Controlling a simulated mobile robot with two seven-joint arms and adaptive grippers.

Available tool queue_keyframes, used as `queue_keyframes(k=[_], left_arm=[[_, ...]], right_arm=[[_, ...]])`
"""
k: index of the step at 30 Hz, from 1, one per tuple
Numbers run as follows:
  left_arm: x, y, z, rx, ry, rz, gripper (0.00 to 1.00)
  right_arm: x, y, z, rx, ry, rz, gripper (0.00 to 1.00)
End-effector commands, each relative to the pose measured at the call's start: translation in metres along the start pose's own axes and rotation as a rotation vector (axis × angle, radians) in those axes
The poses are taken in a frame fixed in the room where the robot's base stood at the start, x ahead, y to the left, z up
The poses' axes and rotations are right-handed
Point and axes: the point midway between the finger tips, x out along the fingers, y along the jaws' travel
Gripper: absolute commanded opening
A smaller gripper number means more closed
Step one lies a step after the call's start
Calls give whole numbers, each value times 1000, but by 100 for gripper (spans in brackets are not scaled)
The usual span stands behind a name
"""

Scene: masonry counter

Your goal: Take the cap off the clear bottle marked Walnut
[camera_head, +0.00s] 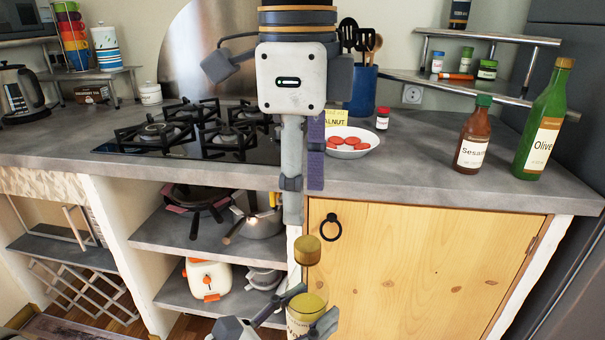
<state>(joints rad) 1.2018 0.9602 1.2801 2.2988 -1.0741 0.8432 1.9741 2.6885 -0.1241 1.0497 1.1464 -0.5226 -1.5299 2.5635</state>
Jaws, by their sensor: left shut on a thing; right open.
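A clear bottle (312,303) with yellowish contents and a tan cap (307,250) on top stands upright in front of the wooden cupboard door. My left gripper (306,312), at the bottom of the view, is shut around the bottle's body. My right gripper (292,208) hangs from the top centre, pointing down, with its tip above and slightly left of the cap, apart from it. It is open and seen nearly edge-on. A yellow card (335,118) reading "ALNUT", partly covered, is on the counter behind.
The grey counter (420,160) holds a bowl (348,148) with red slices, a Sesame bottle (473,138), a green Olive bottle (541,125) and a gas hob (200,135). Below are shelves with pans (196,198) and a toaster (208,277). A purple strip (316,165) shows beside my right gripper.

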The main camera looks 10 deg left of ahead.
Motion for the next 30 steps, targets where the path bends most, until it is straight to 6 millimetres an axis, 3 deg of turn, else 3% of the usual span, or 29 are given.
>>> queue_keyframes(k=[10,21,27,30], left_arm=[[0,0,1,1,-3,0,0],[0,0,1,1,-3,0,0],[0,0,1,1,-3,1,0],[0,0,1,0,-3,1,0]], right_arm=[[64,0,-1,-2,1,5,45],[74,0,0,-2,0,1,45],[74,0,0,-3,0,2,0],[74,1,0,-3,0,3,0]])
